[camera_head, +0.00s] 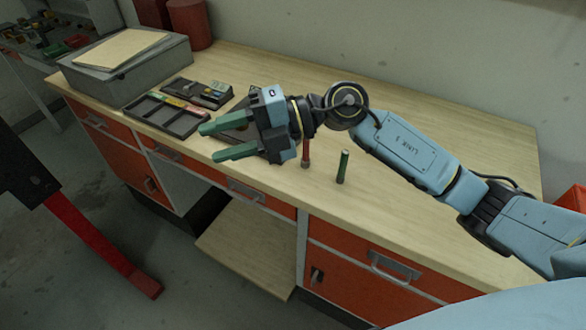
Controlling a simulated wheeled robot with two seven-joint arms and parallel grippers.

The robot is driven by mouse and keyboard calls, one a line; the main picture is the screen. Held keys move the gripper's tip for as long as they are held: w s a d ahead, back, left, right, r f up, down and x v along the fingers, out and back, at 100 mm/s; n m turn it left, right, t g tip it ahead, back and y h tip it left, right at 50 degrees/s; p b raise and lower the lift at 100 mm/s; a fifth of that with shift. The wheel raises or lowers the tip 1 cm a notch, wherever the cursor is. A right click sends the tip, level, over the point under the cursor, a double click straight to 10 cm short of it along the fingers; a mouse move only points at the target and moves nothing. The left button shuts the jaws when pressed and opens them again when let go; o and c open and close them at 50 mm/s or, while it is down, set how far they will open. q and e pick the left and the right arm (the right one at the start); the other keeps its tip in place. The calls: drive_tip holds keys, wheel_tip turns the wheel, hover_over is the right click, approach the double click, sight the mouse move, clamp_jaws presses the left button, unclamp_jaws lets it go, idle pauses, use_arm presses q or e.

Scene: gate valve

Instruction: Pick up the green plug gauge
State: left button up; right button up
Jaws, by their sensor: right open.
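The green plug gauge (343,167) stands upright on the wooden bench top, with a pale tip at its upper end. A red gauge (306,154) stands upright to its left, its upper part hidden behind my right arm. My right gripper (208,142) is open and empty, its two green fingers pointing left above the bench's front edge. The green plug gauge is to the right of this gripper, below my right forearm and apart from it. My left gripper is not in view.
Dark trays (166,116) with small coloured pieces lie left of my right gripper, one partly behind it. A grey box (125,72) with a board on top is at the far left, and red canisters (188,22) stand behind. The bench's right part (440,225) is clear.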

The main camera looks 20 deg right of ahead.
drive_tip(key=w+d+f+g+h, duration=0.1)
drive_tip(key=w+d+f+h, duration=0.1)
drive_tip(key=d+f+h, duration=0.4)
drive_tip(key=r+m+g+h, duration=0.1)
drive_tip(key=r+m+h, duration=0.15)
drive_tip(key=h, duration=0.75)
hover_over(345, 151)
drive_tip(key=f, duration=0.8)
drive_tip(key=shift+d+p, duration=0.3)
drive_tip(key=shift+p, duration=0.05)
drive_tip(key=shift+a+f+p, duration=0.15)
drive_tip(key=shift+f+p, duration=0.15)
drive_tip(key=shift+f, duration=1.2)
drive_tip(key=shift+a+f+p, duration=0.1)
drive_tip(key=shift+f+p, duration=0.15)
drive_tip(key=shift+f, duration=1.2)
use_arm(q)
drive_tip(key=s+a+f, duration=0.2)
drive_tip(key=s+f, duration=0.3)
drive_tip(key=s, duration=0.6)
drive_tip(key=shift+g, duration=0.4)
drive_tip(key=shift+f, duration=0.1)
use_arm(e)
drive_tip(key=shift+c, duration=0.3)
clamp_jaws()
